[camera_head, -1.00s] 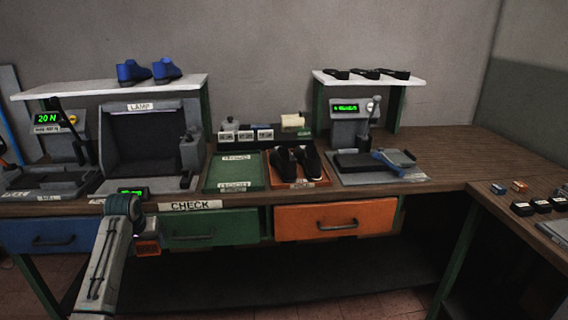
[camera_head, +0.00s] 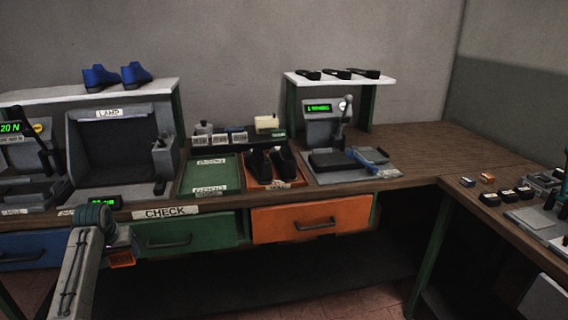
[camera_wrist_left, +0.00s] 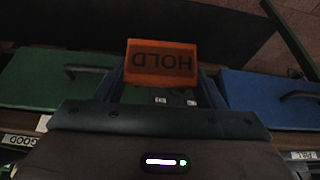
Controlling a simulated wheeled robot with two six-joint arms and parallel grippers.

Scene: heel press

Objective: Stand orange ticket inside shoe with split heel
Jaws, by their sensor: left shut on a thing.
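The orange ticket (camera_head: 122,262) is held by my left gripper (camera_head: 119,247), low in front of the bench, below the CHECK label. In the left wrist view the orange ticket (camera_wrist_left: 160,64) shows the word HOLD upside down between the fingers. A pair of black shoes (camera_head: 271,161) stands in the orange tray (camera_head: 262,185) on the bench, right of the green tray. A pair of blue shoes (camera_head: 117,75) stands on the left shelf. No split heel can be made out at this distance. My right gripper is not in view.
The LAMP box (camera_head: 118,150) stands left of the green tray (camera_head: 209,177). A lever press (camera_head: 325,130) stands right of the shoes. Below are a green drawer (camera_head: 205,232) and an orange drawer (camera_head: 330,221). The bench at the far right back (camera_head: 425,148) is clear.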

